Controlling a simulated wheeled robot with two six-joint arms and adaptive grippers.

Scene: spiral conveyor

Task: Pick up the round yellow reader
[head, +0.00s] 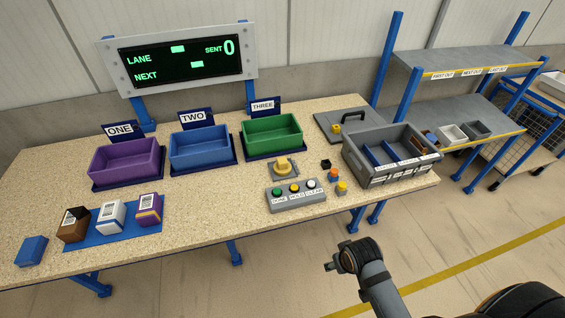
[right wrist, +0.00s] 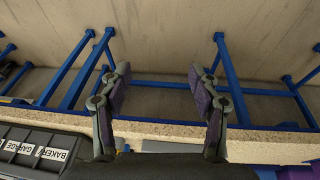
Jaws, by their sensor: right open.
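A round yellow piece with a raised handle, which looks like the reader (head: 283,165), sits on a grey plate on the speckled table, behind the grey button box. My right gripper (head: 331,267) is in front of the table's edge, well apart from the reader. In the right wrist view my right gripper (right wrist: 159,72) has its fingers spread wide with nothing between them. The reader does not show clearly in that view. My left gripper is in neither view.
The button box (head: 296,196) and small orange (head: 333,175) and yellow (head: 342,187) pieces stand near the reader. A grey divided crate (head: 372,173) is to the right. Purple (head: 125,161), blue (head: 200,148) and green (head: 272,135) bins stand behind. Several packages are at left.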

